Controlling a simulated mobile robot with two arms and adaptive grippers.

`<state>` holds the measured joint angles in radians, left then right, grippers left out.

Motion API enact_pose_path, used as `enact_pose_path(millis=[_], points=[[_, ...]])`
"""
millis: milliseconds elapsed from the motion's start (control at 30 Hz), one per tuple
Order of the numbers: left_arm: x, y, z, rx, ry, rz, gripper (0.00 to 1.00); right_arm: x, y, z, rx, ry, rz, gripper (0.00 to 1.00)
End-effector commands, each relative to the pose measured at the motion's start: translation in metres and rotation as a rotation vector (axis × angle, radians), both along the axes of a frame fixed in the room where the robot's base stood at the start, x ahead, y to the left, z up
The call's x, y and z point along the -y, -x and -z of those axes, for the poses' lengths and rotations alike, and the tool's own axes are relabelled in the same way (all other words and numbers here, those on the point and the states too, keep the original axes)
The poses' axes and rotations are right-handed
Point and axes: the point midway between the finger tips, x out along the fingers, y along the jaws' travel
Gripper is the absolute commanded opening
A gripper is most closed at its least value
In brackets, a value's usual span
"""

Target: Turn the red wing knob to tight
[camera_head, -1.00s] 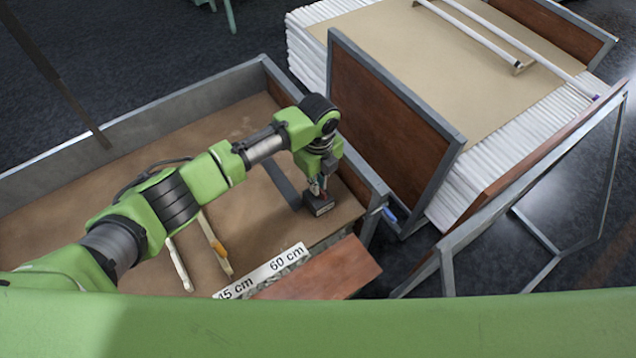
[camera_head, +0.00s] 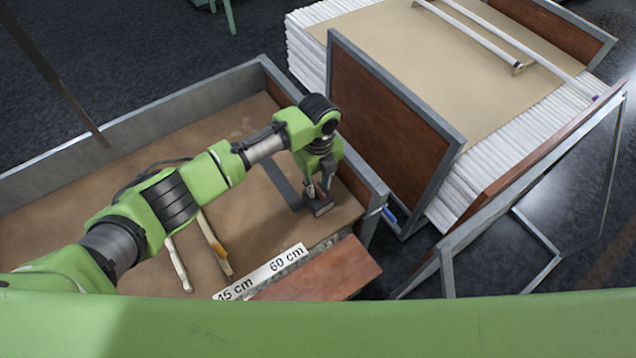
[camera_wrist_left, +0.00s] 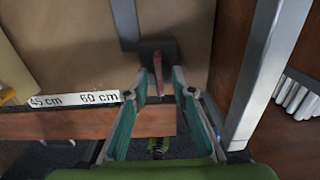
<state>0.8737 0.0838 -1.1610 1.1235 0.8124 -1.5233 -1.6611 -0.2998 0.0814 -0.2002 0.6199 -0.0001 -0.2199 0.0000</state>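The red wing knob (camera_wrist_left: 158,72) sits on a dark block (camera_wrist_left: 172,50) at the end of a grey bar, near the right end of the workbench. In the left wrist view the knob's wing points toward the camera and shows between my two fingertips. My left gripper (camera_wrist_left: 161,76) is open, with one finger on each side of the knob and a visible gap at the right finger. In the head view my left gripper (camera_head: 318,187) points down over the dark block (camera_head: 322,207), and its fingers partly hide the knob. My right gripper is not in view.
A white strip marked 45 cm and 60 cm (camera_head: 262,272) lies along the front edge, beside a brown board (camera_head: 325,272). Two handled tools (camera_head: 216,246) lie left of it. The bench's grey rim (camera_head: 372,180) and a tall brown panel (camera_head: 385,125) stand close on the right.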

Motion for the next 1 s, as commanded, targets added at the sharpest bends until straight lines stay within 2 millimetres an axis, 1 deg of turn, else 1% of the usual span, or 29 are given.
enact_pose_path(millis=[167, 267, 367, 700, 833, 1000], points=[[-0.001, 0.000, 0.000, -0.001, -0.001, -0.001, 0.24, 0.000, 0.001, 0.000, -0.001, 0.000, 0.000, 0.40], [-0.001, -0.001, -0.006, 0.000, -0.001, -0.002, 0.24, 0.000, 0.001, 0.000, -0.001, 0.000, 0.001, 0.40], [-0.001, -0.001, -0.020, 0.003, -0.001, 0.000, 0.24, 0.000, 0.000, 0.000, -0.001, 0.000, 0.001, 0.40], [0.000, -0.001, -0.091, 0.003, 0.001, 0.000, 0.24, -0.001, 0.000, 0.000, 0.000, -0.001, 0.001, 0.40], [0.000, -0.001, -0.109, 0.002, 0.000, 0.000, 0.24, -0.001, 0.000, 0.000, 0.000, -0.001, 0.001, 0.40], [0.000, 0.000, -0.119, -0.001, -0.001, -0.001, 0.24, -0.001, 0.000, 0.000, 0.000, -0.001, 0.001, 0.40]])
